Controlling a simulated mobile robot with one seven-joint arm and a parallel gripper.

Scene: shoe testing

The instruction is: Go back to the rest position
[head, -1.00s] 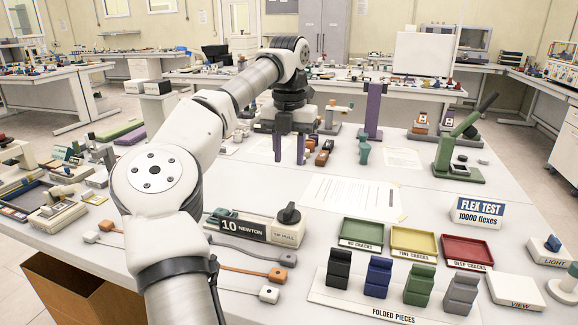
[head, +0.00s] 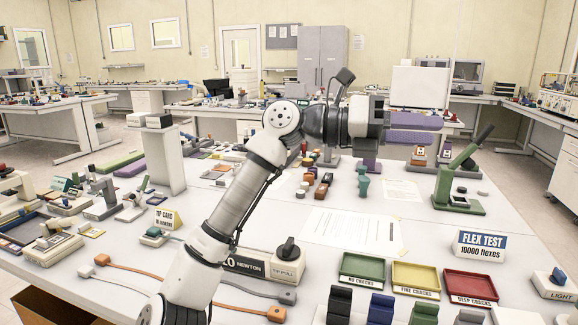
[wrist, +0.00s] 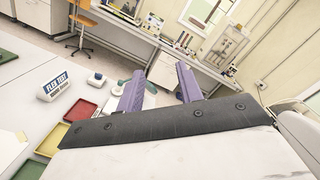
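My gripper (head: 436,128) is raised above the white table and points to the right in the head view. Its purple fingers overlap there. In the wrist view the two purple fingers (wrist: 160,75) stand apart with nothing between them, so it is open and empty. My arm comes up from the bottom of the head view, bends at a white joint and runs level to the right. It hides part of the 10 newton tip pull box (head: 270,264).
Green (head: 362,267), yellow (head: 415,277) and red (head: 470,287) trays lie at the front right. Behind them stand the FLEX TEST sign (head: 480,245) and a green lever device (head: 460,180). Small instruments crowd the table's left side. Paper sheets (head: 350,228) lie mid-table.

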